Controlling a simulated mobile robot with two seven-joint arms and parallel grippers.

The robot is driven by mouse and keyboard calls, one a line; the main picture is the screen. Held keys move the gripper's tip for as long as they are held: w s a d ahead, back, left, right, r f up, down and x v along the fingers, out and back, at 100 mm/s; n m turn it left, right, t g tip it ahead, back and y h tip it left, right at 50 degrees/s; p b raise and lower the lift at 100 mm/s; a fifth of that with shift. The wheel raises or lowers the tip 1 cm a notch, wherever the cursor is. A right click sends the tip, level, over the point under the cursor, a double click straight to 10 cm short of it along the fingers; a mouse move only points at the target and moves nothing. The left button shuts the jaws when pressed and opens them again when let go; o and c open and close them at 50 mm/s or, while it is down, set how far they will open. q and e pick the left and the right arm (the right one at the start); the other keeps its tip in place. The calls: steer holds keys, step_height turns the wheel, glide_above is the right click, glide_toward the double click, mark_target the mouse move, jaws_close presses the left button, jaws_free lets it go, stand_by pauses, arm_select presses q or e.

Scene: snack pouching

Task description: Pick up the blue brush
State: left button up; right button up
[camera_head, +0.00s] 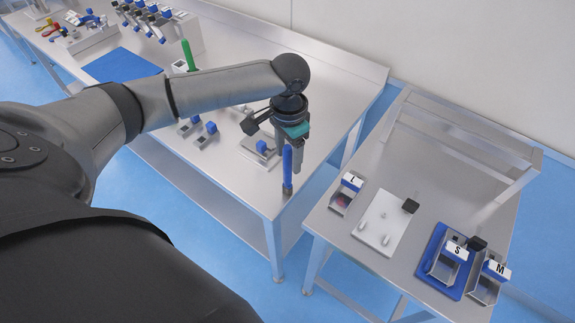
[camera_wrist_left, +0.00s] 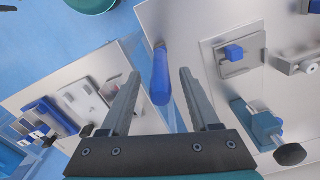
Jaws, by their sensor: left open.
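The blue brush (camera_head: 287,165) stands upright near the front right corner of the large metal table. Its blue handle points up, and its lower end looks dark. My left gripper (camera_head: 293,168) is above that corner, pointing down, with the brush beside or between its fingers. In the left wrist view, the blue handle (camera_wrist_left: 160,78) shows between the two open fingers (camera_wrist_left: 158,75), apart from both of them. My right gripper is not in view.
A small fixture with a blue block (camera_head: 262,146) sits close left of the brush. A green-handled tool (camera_head: 188,55) stands farther back. A second metal table (camera_head: 345,240) at right holds bins labelled L (camera_head: 350,182), S (camera_head: 455,250) and M (camera_head: 497,270). A gap separates the tables.

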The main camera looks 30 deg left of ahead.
mark_target(287, 172)
arm_select(q)
steer(key=shift+f, duration=1.45)
steer(key=shift+s, duration=0.1)
steer(key=shift+c, duration=0.4)
jaws_close()
